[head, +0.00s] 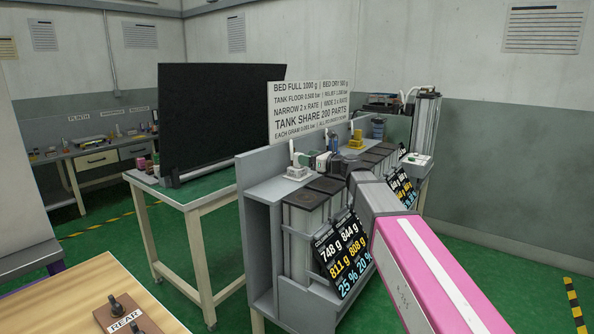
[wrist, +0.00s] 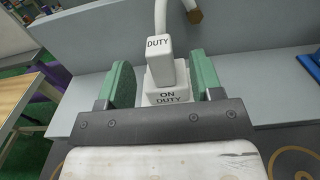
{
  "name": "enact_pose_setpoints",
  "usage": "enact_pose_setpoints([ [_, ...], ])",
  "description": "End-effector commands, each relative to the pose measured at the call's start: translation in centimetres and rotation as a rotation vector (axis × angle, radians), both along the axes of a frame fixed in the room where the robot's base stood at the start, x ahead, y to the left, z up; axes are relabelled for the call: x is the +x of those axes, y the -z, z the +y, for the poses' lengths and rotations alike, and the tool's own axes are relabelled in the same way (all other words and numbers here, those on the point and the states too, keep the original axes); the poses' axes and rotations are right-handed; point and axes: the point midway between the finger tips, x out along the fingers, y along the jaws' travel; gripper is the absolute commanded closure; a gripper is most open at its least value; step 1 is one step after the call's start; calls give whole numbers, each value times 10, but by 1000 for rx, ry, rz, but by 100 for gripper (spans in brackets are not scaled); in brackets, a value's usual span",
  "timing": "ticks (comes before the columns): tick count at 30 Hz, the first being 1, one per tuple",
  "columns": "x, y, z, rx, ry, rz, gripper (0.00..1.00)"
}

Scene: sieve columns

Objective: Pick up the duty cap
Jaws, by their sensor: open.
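The duty cap (wrist: 159,48) is a small white block marked DUTY in the wrist view. It stands upright at the white base (wrist: 168,97) marked ON DUTY. In the head view the cap (head: 300,160) is small, at the left end of the grey column rack. My gripper (wrist: 162,78) has green fingers, one on each side of the cap, with visible gaps. It is open and holds nothing.
The grey rack (head: 262,205) holds several dark-topped columns with number panels in front. A white sign board (head: 310,108) stands behind. A curved white tube (wrist: 160,18) rises behind the cap. A black screen (head: 215,120) stands on a green-topped table at left.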

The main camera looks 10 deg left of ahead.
Motion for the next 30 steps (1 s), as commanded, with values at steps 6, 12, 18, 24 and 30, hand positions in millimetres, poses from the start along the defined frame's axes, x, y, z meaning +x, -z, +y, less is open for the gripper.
enact_pose_setpoints([
  [6, 8, -2, 16, 0, 1, 0, 40],
  [12, 19, -4, 42, -1, 0, 0, 40],
  [18, 20, -3, 49, -1, 1, -1, 40],
  [24, 20, -3, 49, 0, 1, -1, 70],
  [30, 20, -3, 48, 0, 1, -1, 100],
])
